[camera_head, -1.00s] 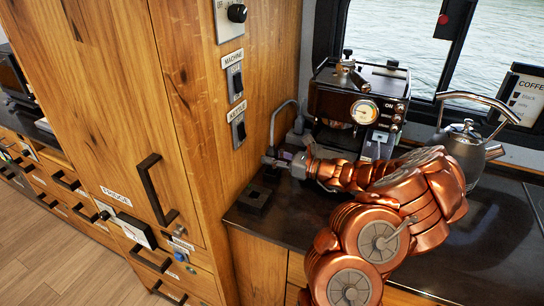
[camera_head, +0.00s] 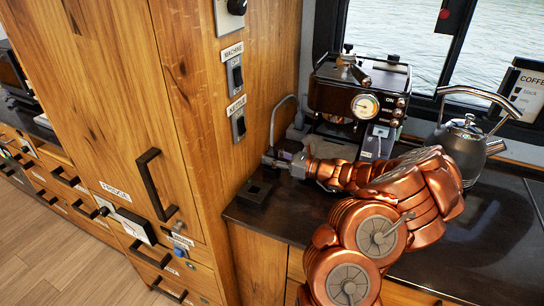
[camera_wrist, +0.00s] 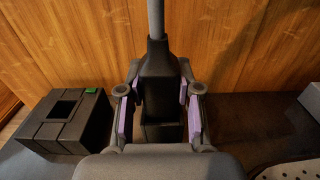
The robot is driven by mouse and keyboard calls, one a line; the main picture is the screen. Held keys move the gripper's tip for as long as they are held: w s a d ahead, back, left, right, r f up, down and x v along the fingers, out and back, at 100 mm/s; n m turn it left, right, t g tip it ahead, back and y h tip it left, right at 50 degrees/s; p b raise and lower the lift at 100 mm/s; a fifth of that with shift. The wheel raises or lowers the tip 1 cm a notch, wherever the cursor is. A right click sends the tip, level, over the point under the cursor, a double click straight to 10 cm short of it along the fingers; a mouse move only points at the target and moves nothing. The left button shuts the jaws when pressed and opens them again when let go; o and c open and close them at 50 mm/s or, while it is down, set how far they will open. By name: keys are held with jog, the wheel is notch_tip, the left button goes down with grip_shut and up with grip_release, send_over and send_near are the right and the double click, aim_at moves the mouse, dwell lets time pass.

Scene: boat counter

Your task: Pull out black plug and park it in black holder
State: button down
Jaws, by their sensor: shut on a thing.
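My gripper (camera_wrist: 159,112) is shut on the black plug (camera_wrist: 157,75), with one purple-padded finger on each side of it. A grey cable rises from the plug's top, and the plug looks upright. A dark boxy part (camera_wrist: 163,132) lies below the plug between the fingers; I cannot tell whether the plug sits in it. A black block with an empty square opening and a green tag, seemingly the black holder (camera_wrist: 80,134), stands left of my gripper and apart from it. In the head view the block (camera_head: 254,193) is on the counter near the front left edge, close to my gripper (camera_head: 272,161).
The wooden cabinet wall (camera_head: 225,130) stands close on the left. A coffee machine (camera_head: 355,95) stands behind my gripper, and a steel kettle (camera_head: 465,145) is to the right. The dark counter (camera_head: 480,245) is clear at the right front.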

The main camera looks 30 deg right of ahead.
jog(key=c, duration=0.7)
grip_release()
jog(key=shift+f, duration=0.15)
jog(key=v, duration=1.2)
